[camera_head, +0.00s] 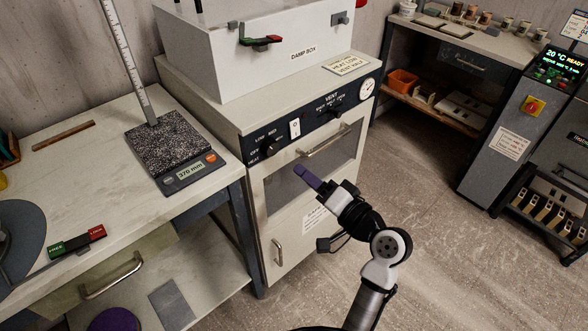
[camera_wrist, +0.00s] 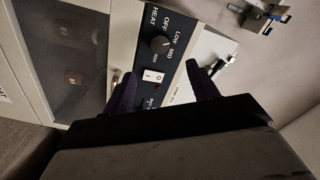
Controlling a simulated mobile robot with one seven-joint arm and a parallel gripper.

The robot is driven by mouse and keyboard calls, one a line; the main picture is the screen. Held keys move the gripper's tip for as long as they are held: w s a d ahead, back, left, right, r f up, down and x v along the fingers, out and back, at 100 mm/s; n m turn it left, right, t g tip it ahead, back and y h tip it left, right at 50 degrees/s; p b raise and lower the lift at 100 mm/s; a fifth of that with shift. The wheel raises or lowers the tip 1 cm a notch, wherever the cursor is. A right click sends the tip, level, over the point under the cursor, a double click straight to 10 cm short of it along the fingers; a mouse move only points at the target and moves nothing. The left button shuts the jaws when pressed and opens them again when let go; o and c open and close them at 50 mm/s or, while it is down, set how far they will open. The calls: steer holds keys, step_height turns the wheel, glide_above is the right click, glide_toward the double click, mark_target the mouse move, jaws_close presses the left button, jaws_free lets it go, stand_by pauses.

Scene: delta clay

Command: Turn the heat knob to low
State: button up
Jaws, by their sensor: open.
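The heat knob (camera_head: 270,149) is a small dark round knob at the left end of the black control panel (camera_head: 300,132) on the cabinet front. My gripper (camera_head: 305,177) has purple fingers and is in front of the cabinet, below and right of the knob. In the wrist view my gripper (camera_wrist: 160,80) is open and empty, its fingers spread below the knob and apart from it.
A white rocker switch (camera_head: 295,128) sits right of the knob, then a vent knob (camera_head: 336,111) and a round gauge (camera_head: 367,87). A handle (camera_head: 325,140) sticks out below the panel. The damp box (camera_head: 260,45) stands on top. A workbench (camera_head: 75,165) is at left.

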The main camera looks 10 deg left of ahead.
steer(key=v, duration=0.2)
steer(key=shift+s+d, duration=0.1)
steer(key=shift+d, duration=0.15)
